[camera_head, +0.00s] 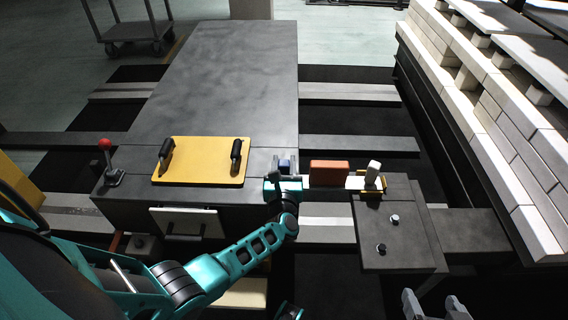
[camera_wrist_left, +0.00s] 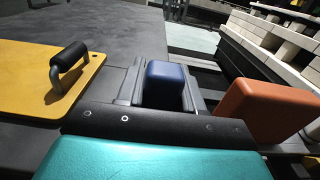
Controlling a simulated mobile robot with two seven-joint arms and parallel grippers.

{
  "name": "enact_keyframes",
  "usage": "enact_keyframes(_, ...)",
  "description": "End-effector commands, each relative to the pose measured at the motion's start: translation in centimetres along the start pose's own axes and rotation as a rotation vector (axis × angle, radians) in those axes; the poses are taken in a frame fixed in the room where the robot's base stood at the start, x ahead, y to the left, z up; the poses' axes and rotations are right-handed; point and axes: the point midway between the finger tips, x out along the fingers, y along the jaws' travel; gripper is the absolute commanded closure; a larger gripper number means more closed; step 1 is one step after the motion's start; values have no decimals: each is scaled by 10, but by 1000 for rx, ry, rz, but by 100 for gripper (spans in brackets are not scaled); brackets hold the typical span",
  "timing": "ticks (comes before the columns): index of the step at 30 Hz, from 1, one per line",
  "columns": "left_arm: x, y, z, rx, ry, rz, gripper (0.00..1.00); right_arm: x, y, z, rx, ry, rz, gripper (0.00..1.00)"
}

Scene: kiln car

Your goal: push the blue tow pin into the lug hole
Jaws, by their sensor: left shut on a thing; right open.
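The blue tow pin (camera_head: 285,164) is at the front edge of the dark kiln car deck, right of the yellow plate. Its rounded blue block-like top (camera_wrist_left: 165,82) shows in the left wrist view, between the grey fingers of my left gripper (camera_wrist_left: 165,95). My left gripper (camera_head: 284,170) is shut on the pin. The pin's lower part and the lug hole are hidden, so I cannot tell whether the pin is in the hole. My right gripper (camera_head: 435,302) is open and empty at the bottom right, away from the pin.
An orange block (camera_head: 328,173) stands close right of my left gripper. A yellow plate (camera_head: 203,176) with two black handles lies to the left. A red-knobbed lever (camera_head: 106,146) is further left. A small dark table (camera_head: 398,240) with two bolts stands right. The deck behind is clear.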

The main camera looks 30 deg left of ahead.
Motion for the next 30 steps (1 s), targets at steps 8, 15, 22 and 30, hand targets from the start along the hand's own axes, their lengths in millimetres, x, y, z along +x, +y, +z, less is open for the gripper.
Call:
enact_keyframes(8, 0, 0, -1, 1, 3, -1, 99, 0, 0, 0, 0, 0, 0, 26)
enact_keyframes(15, 0, 0, -1, 1, 3, -1, 48, 0, 0, 0, 0, 0, 1, 26)
enact_keyframes(22, 0, 0, -1, 1, 3, 0, 34, 1, 1, -2, -1, 4, 1, 26)
enact_keyframes(30, -1, 0, -1, 1, 3, -1, 26, 2, 2, -5, -3, 11, 2, 26)
